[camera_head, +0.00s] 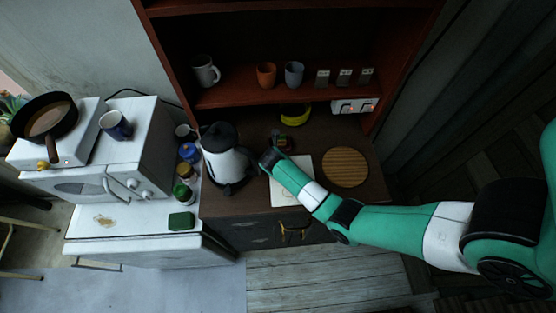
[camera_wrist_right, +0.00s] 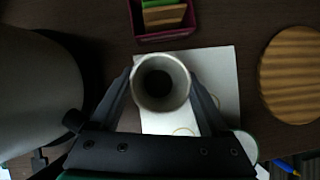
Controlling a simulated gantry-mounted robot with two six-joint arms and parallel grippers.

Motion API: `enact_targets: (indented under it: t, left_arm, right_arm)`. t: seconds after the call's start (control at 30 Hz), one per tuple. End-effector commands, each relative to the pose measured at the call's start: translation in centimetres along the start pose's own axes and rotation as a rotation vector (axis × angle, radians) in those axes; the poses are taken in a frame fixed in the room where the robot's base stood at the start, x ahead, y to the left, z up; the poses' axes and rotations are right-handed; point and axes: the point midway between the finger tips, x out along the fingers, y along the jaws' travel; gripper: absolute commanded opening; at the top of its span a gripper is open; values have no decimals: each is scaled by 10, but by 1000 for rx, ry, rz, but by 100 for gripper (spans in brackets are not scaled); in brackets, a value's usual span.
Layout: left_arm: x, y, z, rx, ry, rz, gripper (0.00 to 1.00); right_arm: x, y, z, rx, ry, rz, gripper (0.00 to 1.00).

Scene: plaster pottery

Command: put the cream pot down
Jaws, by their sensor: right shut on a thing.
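The cream pot (camera_wrist_right: 160,82) is a small pale cylinder, seen from above into its open mouth in the right wrist view. My right gripper (camera_wrist_right: 161,90) has a finger on each side of it and is shut on it. The pot overlaps the white sheet (camera_wrist_right: 218,68) there; I cannot tell whether it touches it. In the head view my right gripper (camera_head: 268,160) is beside the kettle, at the left edge of the white sheet (camera_head: 292,190), and the pot is hidden or too dark to make out. My left gripper is not in view.
A large kettle (camera_head: 228,162) stands close left of the gripper. A round wooden board (camera_head: 345,167) lies to the right. A small magenta box (camera_wrist_right: 136,24) with coloured pieces is just behind the pot. Cups stand on the shelf (camera_head: 225,98) above.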

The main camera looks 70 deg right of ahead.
Motion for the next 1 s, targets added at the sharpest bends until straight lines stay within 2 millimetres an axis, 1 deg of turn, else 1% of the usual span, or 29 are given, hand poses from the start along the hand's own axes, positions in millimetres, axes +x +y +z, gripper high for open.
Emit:
enact_targets:
  t: [0.03, 0.1, 0.37, 0.47, 0.57, 0.8, 0.9, 1.0]
  left_arm:
    - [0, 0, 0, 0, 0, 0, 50]
    - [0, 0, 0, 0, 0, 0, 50]
    - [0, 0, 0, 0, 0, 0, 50]
    - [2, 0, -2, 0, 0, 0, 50]
    - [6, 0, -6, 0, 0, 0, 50]
    - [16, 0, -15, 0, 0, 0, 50]
    - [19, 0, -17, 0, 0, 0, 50]
    - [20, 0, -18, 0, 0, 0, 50]
  right_arm:
    - [1, 0, 0, 0, 0, 0, 83]
    - [1, 0, 0, 0, 0, 0, 93]
    - [0, 0, 0, 0, 0, 0, 93]
    - [-6, 0, 2, 0, 0, 0, 93]
    - [-22, 1, 2, -1, -1, 2, 93]
    - [-81, 1, 3, -2, -2, 3, 93]
    - [-101, 1, 2, -1, -2, 3, 93]
    - [-115, 1, 2, -1, -2, 1, 93]
